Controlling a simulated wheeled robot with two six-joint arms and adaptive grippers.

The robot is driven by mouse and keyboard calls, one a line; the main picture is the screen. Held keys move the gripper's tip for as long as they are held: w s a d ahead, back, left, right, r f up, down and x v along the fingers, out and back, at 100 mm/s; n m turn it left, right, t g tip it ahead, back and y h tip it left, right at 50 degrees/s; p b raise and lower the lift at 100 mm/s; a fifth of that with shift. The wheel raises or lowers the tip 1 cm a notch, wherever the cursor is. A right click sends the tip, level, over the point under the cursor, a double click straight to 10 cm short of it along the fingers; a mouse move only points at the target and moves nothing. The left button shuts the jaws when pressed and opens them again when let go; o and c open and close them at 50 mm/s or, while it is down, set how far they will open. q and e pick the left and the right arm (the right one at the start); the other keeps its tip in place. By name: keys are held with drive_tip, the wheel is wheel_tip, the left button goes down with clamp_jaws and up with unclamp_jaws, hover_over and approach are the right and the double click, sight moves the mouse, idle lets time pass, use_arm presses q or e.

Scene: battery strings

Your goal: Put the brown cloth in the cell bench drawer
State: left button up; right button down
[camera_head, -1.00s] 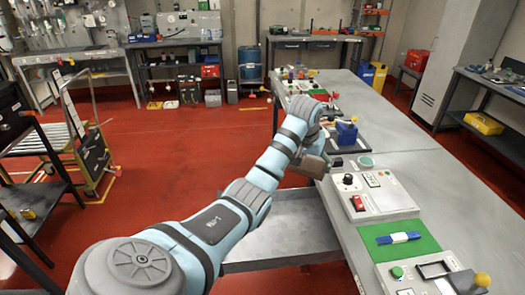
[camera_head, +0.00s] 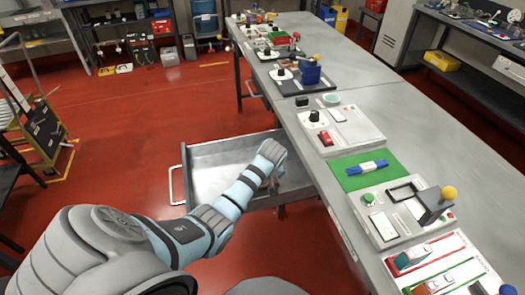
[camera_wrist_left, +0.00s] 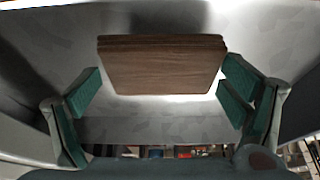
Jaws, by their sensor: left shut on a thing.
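The brown cloth (camera_wrist_left: 162,68) is a folded, flat-looking block between the green-padded fingers of my left gripper (camera_wrist_left: 165,98) in the left wrist view. The gripper is shut on it. In the head view my left gripper (camera_head: 277,178) is low over the right part of the open cell bench drawer (camera_head: 215,153), and the cloth is mostly hidden by the arm. The drawer's grey metal inside (camera_wrist_left: 160,130) fills the wrist view around the cloth. I cannot tell whether the cloth touches the drawer floor. My right gripper is in neither view.
The cell bench top (camera_head: 350,105) runs along the drawer's right side. It carries control panels, a green mat (camera_head: 350,172) with a blue item and a blue device (camera_head: 308,72). The drawer's handle (camera_head: 172,185) sticks out at left over clear red floor.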

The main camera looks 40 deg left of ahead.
use_arm(q)
wheel_tip(320, 180, down, 3)
drive_tip(key=shift+s+r+b, duration=0.1)
drive_tip(key=shift+b, duration=0.2)
drive_tip(key=shift+r, duration=0.1)
drive_tip(key=o, duration=0.9)
drive_tip(key=shift+c, duration=0.2)
drive_tip(key=p+v, duration=0.4)
drive_tip(key=v, duration=0.8)
